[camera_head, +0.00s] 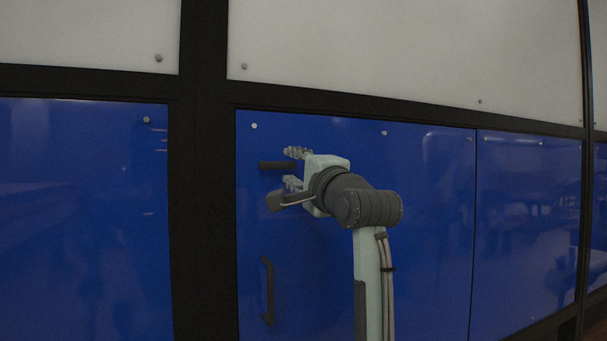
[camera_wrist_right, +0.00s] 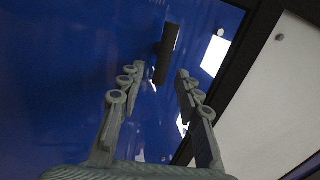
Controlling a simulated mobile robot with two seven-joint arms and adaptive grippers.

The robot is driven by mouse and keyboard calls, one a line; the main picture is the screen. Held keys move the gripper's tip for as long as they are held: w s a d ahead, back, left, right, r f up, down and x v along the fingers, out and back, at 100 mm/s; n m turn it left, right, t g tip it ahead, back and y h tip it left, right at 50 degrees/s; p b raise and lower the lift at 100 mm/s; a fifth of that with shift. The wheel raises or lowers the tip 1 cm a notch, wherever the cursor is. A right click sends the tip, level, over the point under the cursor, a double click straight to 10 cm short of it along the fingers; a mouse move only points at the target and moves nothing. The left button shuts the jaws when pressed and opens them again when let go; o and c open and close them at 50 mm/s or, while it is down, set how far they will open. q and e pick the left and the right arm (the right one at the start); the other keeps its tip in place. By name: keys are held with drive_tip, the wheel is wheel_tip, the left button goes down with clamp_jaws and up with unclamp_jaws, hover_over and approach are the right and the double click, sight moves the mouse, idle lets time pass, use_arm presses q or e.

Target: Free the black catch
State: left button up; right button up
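The black catch (camera_head: 272,165) is a short dark bar lying horizontally on the blue door panel, near the panel's upper left. It also shows in the right wrist view (camera_wrist_right: 168,48). My right gripper (camera_head: 290,168) is open, with one finger above and one below the line of the catch in the head view. In the right wrist view the near end of the catch appears between the two open fingertips (camera_wrist_right: 160,73), with visible gaps on both sides. Neither finger appears closed on it. My left gripper is not in view.
A black vertical handle (camera_head: 268,290) is on the same blue panel (camera_head: 420,240), below the catch. A dark frame post (camera_head: 205,200) stands to the left. White panels (camera_head: 400,50) with small round studs are above. Glossy reflections cover the blue surfaces.

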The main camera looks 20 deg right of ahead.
drive_tip(key=s+f, duration=0.2)
drive_tip(key=s, duration=0.9)
drive_tip(key=shift+d+f, duration=0.15)
drive_tip(key=shift+d, duration=0.05)
drive_tip(key=w+f+n+g, duration=0.2)
drive_tip(key=w+f, duration=0.1)
drive_tip(key=f, duration=0.7)
drive_tip(key=w+f+n+g, duration=0.3)
drive_tip(key=w+f, duration=0.1)
drive_tip(key=f, duration=0.6)
drive_tip(key=s+d+f+n+g+h, duration=0.1)
drive_tip(key=s+f+n+g, duration=0.15)
drive_tip(key=f, duration=1.05)
drive_tip(key=s+f+n+g, duration=0.1)
drive_tip(key=f+n+g, duration=0.15)
drive_tip(key=f, duration=0.95)
drive_tip(key=s+d+f+n+g, duration=0.1)
drive_tip(key=s+f+n+g, duration=0.2)
drive_tip(key=s+f, duration=1)
drive_tip(key=s+d+f+n+g+h, duration=0.1)
drive_tip(key=s+f+n+g, duration=0.3)
drive_tip(key=s+f, duration=1)
wheel_tip(320, 180, down, 6)
drive_tip(key=shift+s+d+f+n, duration=0.25)
drive_tip(key=shift+d+n, duration=0.35)
drive_tip(key=shift+n, duration=0.4)
